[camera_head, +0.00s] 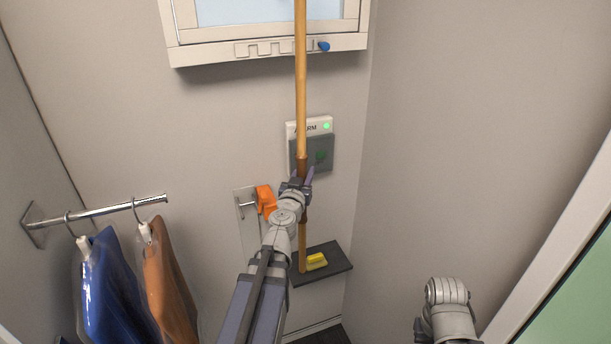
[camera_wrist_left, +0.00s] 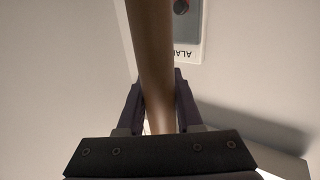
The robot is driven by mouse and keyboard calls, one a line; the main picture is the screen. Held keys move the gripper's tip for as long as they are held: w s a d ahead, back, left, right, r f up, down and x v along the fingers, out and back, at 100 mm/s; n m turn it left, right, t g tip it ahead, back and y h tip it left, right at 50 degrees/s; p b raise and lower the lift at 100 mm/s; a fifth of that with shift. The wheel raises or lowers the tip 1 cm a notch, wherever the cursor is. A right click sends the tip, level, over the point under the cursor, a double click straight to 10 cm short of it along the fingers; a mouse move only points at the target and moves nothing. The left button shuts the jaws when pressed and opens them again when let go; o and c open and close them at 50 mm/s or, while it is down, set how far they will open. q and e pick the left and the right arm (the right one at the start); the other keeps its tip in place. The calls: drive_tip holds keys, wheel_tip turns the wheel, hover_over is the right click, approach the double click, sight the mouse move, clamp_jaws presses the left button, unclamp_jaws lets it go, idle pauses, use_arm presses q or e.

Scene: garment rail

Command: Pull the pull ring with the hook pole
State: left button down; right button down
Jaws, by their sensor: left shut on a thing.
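The hook pole (camera_head: 301,90) is a long wooden pole standing nearly upright in the head view. Its upper end runs out of the top of the picture, so its hook is hidden. My left gripper (camera_head: 304,176) is shut on a dark brown section of it, and the pole (camera_wrist_left: 152,60) also passes between the fingers (camera_wrist_left: 160,108) in the left wrist view. The pole's lower end is by the small dark shelf. No pull ring is in view. My right arm shows at the lower right, with its gripper out of view.
An alarm box (camera_head: 312,148) with a green light is on the wall behind the pole. A window frame (camera_head: 265,48) is above. A dark shelf (camera_head: 335,258) holds a yellow block (camera_head: 316,261). A rail (camera_head: 110,208) with blue and brown garments is at left.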

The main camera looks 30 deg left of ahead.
use_arm(q)
drive_tip(key=shift+w+a, duration=1.3)
drive_tip(key=shift+a, duration=0.25)
drive_tip(key=shift+w+a, duration=1.3)
drive_tip(key=shift+a, duration=0.3)
drive_tip(key=shift+w+a, duration=1.3)
drive_tip(key=shift+a, duration=0.25)
